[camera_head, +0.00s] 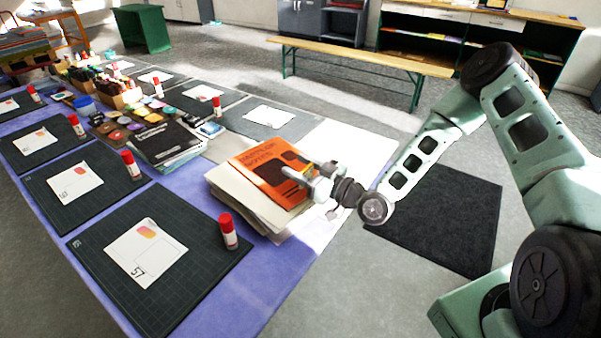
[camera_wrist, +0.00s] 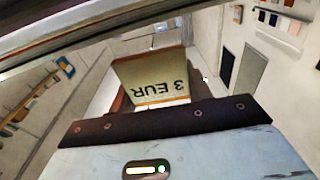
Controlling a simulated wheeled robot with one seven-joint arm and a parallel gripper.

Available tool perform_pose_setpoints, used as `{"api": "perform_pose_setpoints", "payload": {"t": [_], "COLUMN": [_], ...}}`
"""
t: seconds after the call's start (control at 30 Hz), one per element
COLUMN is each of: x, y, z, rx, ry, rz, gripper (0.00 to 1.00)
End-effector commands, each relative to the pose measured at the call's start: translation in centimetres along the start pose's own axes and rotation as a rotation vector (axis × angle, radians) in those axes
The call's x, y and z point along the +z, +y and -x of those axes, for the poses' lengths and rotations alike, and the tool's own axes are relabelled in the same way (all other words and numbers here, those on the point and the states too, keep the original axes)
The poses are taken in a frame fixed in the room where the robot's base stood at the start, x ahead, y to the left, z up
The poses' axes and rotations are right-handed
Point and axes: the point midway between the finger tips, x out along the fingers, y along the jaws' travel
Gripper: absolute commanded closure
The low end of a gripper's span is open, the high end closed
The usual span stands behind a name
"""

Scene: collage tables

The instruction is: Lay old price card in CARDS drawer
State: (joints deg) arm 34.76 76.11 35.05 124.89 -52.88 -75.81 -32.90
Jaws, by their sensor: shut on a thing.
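My gripper (camera_head: 316,186) is at the right edge of the table, beside and apparently over a stack of papers topped by an orange magazine. In the wrist view it is shut on a pale yellowish price card (camera_wrist: 152,72), which reads "3 EUR" upside down. In the head view I cannot make out the card against the gripper and the stack. White drawer fronts (camera_head: 497,22) show under the top of the wooden unit at the back right. Their labels are too small to read, so I cannot tell which is the CARDS drawer.
The orange magazine (camera_head: 270,170) lies on a paper stack (camera_head: 240,205). The table holds dark cutting mats (camera_head: 205,265), white cards and red glue sticks (camera_head: 228,232). A long bench (camera_head: 360,57) stands between the table and the back unit. A dark floor mat (camera_head: 440,220) lies flat on the right.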

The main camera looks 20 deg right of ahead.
Motion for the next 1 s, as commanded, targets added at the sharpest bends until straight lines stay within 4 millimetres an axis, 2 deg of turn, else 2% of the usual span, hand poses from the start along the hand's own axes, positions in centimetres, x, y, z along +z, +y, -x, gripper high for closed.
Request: {"api": "perform_pose_setpoints", "payload": {"t": [0.17, 0.57, 0.6, 0.63, 0.67, 1.0], "x": [1.8, 2.4, 2.2, 2.2, 2.2, 1.8], "y": [0.0, 0.0, 0.0, 0.0, 0.0, 0.0], "z": [0.1, 0.2, 0.2, 0.2, 0.2, 0.2], "rx": [0.001, 0.000, 0.000, 0.000, 0.000, 0.000], "ry": [0.000, 0.000, 0.000, 0.000, 0.000, 0.000], "rz": [0.000, 0.001, 0.001, 0.001, 0.001, 0.000], "gripper": [0.72, 0.72, 0.40, 0.32, 0.29, 0.29]}}
